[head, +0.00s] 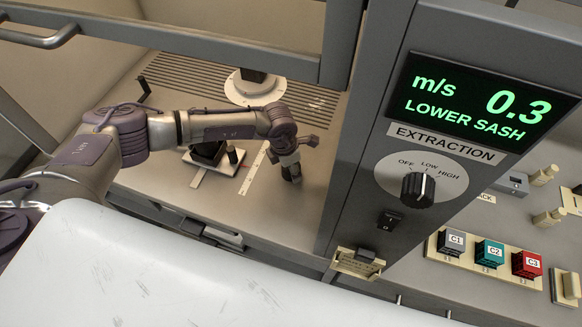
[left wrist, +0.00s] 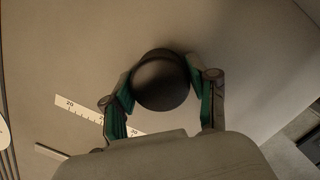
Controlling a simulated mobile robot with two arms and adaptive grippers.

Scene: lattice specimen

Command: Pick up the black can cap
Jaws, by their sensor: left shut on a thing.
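The black can cap (left wrist: 161,80) shows in the left wrist view as a dark round piece with a smooth top. My left gripper (left wrist: 162,88) has one green-padded finger on each side of it and is shut on it. In the head view my left gripper (head: 291,172) points down at the bench floor inside the hood, right of the white ruler strip. The cap is mostly hidden by the fingers there. I cannot tell whether it touches the floor. My right gripper is not in view.
A ruler strip (head: 252,172) lies left of the gripper, beside a black device (head: 209,153). A round white base (head: 255,88) stands behind. The raised sash (head: 190,38) and the control panel post (head: 357,130) bound the space. Bare floor lies in front.

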